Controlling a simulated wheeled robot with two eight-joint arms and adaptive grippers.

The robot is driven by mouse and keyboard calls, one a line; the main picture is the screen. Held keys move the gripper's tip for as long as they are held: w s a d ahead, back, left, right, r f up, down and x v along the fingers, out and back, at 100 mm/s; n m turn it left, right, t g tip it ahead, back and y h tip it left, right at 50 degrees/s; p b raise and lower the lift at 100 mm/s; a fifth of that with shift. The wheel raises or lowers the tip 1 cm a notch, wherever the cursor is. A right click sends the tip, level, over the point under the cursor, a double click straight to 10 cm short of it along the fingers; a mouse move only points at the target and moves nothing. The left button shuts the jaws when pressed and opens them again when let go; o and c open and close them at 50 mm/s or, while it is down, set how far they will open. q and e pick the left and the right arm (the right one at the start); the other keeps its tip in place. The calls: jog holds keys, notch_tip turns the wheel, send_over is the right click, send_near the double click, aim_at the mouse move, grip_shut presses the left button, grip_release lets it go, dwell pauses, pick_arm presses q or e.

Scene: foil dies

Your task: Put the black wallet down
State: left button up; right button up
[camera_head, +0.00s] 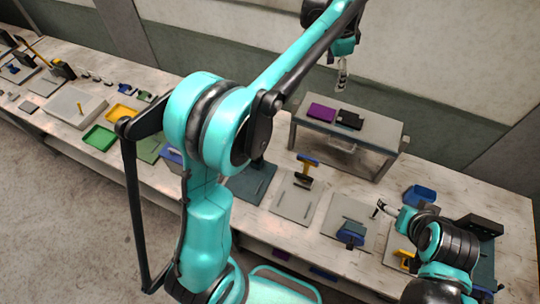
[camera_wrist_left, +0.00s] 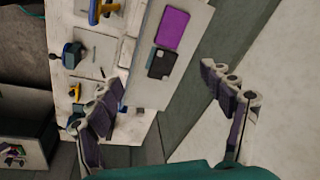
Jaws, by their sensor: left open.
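The black wallet (camera_head: 350,119) lies flat on the top of a raised grey stand (camera_head: 378,129), just right of a purple wallet (camera_head: 321,112). In the left wrist view the black wallet (camera_wrist_left: 161,64) and the purple one (camera_wrist_left: 172,28) both show beyond my fingers. My left gripper (camera_head: 341,75) is above the stand, apart from the black wallet. Its fingers are spread wide with nothing between them (camera_wrist_left: 160,78). My right gripper (camera_head: 381,208) is low over the bench at the right; whether its small fingers are open is unclear.
The stand is on a long whitewashed bench. Grey boards with tools, a blue bin (camera_head: 420,194), a green tray (camera_head: 99,137) and a yellow tray (camera_head: 124,113) are spread along it. My left arm hides part of the bench. The stand's right side is bare.

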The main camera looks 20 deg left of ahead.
pick_arm(q)
jog(key=s+a+f+n+t, duration=0.1)
jog(key=s+a+n+t, duration=0.2)
jog(key=s, duration=0.8)
jog(key=s+a+f+n+t, duration=0.1)
jog(key=s+a+f+n, duration=0.3)
jog(key=s, duration=0.7)
jog(key=s+f+n+t, duration=0.1)
jog(key=s+f+n, duration=0.3)
jog(key=s, duration=0.3)
jog(key=shift+s+a+n, duration=0.15)
jog(key=shift+s+n, duration=0.15)
jog(key=shift+s, duration=0.05)
